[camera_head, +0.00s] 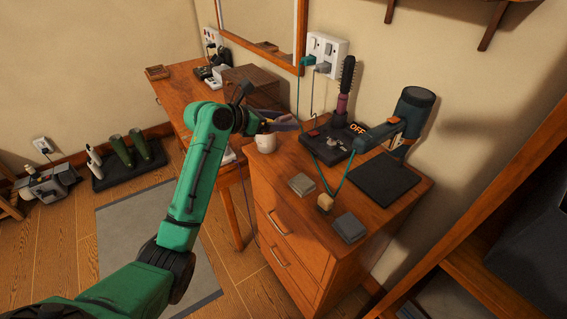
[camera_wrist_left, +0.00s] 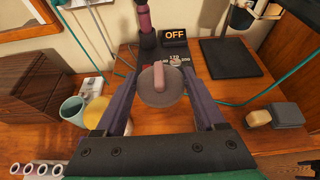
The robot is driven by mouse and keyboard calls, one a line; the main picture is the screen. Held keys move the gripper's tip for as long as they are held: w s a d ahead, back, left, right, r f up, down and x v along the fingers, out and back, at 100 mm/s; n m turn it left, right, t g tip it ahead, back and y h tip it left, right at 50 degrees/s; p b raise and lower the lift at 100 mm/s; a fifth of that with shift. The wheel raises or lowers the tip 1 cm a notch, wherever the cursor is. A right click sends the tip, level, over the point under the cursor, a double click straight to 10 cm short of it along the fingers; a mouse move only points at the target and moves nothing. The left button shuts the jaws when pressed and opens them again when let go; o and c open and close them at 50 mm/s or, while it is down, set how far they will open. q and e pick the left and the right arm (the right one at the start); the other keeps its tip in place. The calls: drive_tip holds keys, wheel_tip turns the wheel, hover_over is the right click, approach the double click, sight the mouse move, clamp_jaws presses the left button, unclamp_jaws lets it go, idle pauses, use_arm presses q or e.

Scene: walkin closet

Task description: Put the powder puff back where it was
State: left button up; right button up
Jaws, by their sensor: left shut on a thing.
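In the head view, the puff cannot be made out clearly. My right gripper is not in view.
A hairbrush (camera_head: 346,78), an OFF display (camera_head: 357,128), a hair dryer (camera_head: 410,110) with a cord and a black mat (camera_head: 385,182) occupy the dresser's back and right. Two grey blocks (camera_head: 301,184) (camera_head: 349,228) and a small beige item (camera_head: 324,203) sit near its front edge.

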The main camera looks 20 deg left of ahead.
sight(282, 168)
use_arm(q)
wheel_tip(282, 168, down, 15)
drive_tip(key=shift+r, duration=0.1)
drive_tip(key=o, duration=1.4)
drive_tip(key=v, duration=1.2)
